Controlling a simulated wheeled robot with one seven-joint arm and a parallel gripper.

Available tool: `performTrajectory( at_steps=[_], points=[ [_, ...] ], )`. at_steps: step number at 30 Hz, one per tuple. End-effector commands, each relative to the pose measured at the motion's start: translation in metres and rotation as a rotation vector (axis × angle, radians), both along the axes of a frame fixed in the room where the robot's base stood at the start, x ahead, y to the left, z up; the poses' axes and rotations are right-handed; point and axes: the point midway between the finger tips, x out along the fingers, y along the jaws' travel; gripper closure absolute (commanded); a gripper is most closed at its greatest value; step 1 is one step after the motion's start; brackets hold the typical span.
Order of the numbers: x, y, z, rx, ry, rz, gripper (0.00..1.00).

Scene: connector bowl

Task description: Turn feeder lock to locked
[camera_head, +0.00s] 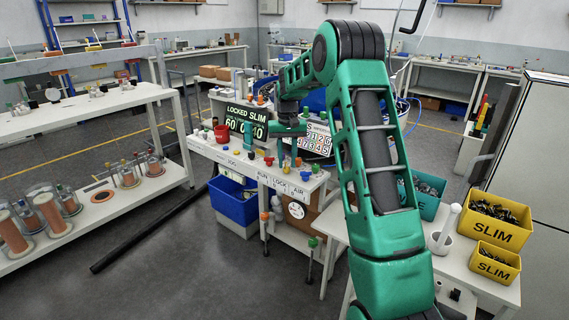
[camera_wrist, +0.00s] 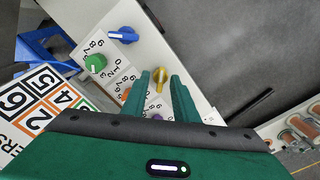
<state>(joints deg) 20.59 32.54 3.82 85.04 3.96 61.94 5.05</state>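A yellow knob (camera_wrist: 159,76) shows in the wrist view on a white bench panel. The two green fingers of my gripper (camera_wrist: 161,84) are apart, one on each side of it; whether they touch it I cannot tell. In the head view my gripper (camera_head: 288,145) is low over the control bench, its fingertips hard to make out. A LOCK label (camera_head: 280,184) is on the bench's front edge, between RUN and AIR labels.
A blue knob (camera_wrist: 123,35) and a green knob (camera_wrist: 95,63) sit near the yellow one. A number board (camera_wrist: 38,100) stands close by. A blue bin (camera_head: 233,201) is under the bench. Yellow SLIM bins (camera_head: 497,261) stand on the right table.

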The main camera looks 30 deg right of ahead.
Motion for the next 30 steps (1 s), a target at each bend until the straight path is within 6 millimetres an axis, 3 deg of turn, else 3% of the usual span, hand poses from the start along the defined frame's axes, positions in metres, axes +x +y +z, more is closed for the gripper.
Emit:
performTrajectory(
  at_steps=[18,30],
  points=[
    [0.0,0.0,0.094,-0.001,0.0,-0.001,0.73],
    [-0.001,0.0,0.105,0.0,0.002,-0.001,0.73]
  ],
)
